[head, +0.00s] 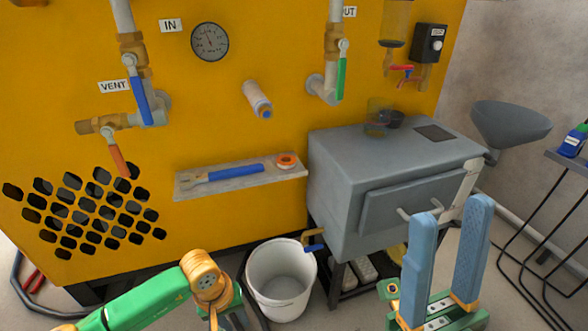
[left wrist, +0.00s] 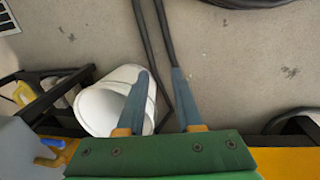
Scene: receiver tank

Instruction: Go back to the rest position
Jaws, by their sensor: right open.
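My right gripper (head: 455,208) is at the lower right of the head view, its two blue fingers pointing up and spread apart with nothing between them. It appears in front of the grey box (head: 350,190). My left arm comes in from the bottom left of the head view, with its orange joint just left of the white bucket (head: 254,275); its fingers are not clear there. In the left wrist view, my left gripper (left wrist: 161,72) has its blue fingers apart and empty. The bucket (left wrist: 97,108) shows behind and beside the left finger.
The yellow panel (head: 215,110) carries valves, a gauge (head: 209,42) and a shelf (head: 188,187) with a blue-handled tool and an orange tape roll. Dark hoses (left wrist: 163,40) cross the floor.

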